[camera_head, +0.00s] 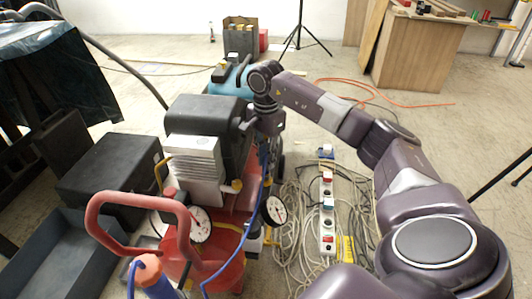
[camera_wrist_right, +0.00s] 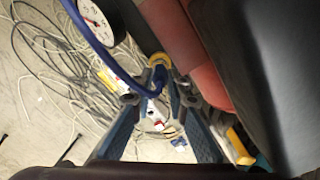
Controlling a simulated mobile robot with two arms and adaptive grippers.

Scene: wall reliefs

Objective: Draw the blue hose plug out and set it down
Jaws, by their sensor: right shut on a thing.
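The blue hose (camera_head: 245,228) runs along the front of the red compressor (camera_head: 200,262) and up toward my right gripper (camera_head: 265,160). In the right wrist view the blue hose (camera_wrist_right: 92,42) curves in from the top left to the blue plug (camera_wrist_right: 160,78). My right gripper (camera_wrist_right: 161,76) is shut on the plug, one finger on each side. A yellow ring (camera_wrist_right: 158,60) is just beyond the fingertips, beside the red body. The arm hides much of the plug in the head view, and I cannot tell whether it is still seated. My left gripper is out of view.
A dial gauge (camera_head: 273,210) sits close to the hose. A power strip (camera_head: 327,215) and tangled cables (camera_head: 290,235) lie on the floor to the right. A black case (camera_head: 112,172) and a grey bin (camera_head: 65,255) stand at the left.

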